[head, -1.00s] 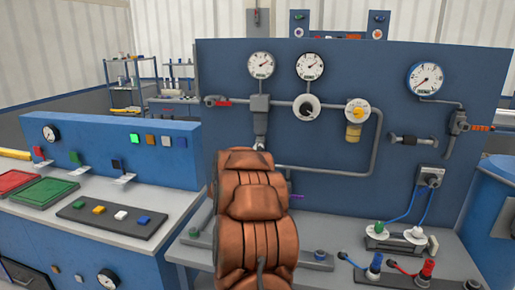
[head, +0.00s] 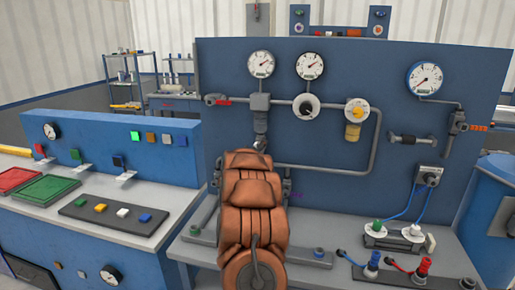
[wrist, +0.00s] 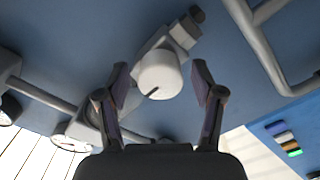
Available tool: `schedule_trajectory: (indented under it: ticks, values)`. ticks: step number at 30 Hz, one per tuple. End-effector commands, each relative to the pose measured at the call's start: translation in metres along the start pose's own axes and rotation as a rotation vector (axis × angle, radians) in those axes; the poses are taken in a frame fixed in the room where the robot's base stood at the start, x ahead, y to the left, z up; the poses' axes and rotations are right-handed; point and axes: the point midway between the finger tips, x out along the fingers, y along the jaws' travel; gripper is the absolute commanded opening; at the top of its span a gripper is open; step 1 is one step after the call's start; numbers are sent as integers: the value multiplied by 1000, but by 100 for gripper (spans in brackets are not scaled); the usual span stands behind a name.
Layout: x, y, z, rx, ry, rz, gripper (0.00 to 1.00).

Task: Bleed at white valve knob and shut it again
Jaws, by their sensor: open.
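The white valve knob (wrist: 160,75) shows in the wrist view, round and with a dark slot or mark near its lower edge. It sits on a grey fitting with a dark end, against the blue panel. My gripper (wrist: 160,74) is open, with one finger on each side of the knob in that view. Gaps show between the fingers and the knob, and I see no contact. How far the fingertips are from it in depth is unclear. In the head view my brown arm covers the area below the grey pipe block (head: 260,104), and I cannot make out the knob there.
Gauges (head: 310,66) and grey pipes (head: 320,170) are mounted on the blue panel (head: 400,190) around the arm. A yellow-topped regulator (head: 356,112) hangs to the right. A control desk (head: 150,180) stands left. Blue and red cables (head: 396,264) lie on the bench at right.

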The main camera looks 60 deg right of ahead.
Motion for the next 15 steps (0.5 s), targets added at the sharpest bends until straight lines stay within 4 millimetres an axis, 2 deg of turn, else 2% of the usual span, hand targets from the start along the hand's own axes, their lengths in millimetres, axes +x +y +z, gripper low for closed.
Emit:
schedule_trajectory:
  ticks: [4,15]
  values:
    - [0,0,0,0,0,-1,65]
    - [0,-1,0,0,-1,-1,27]
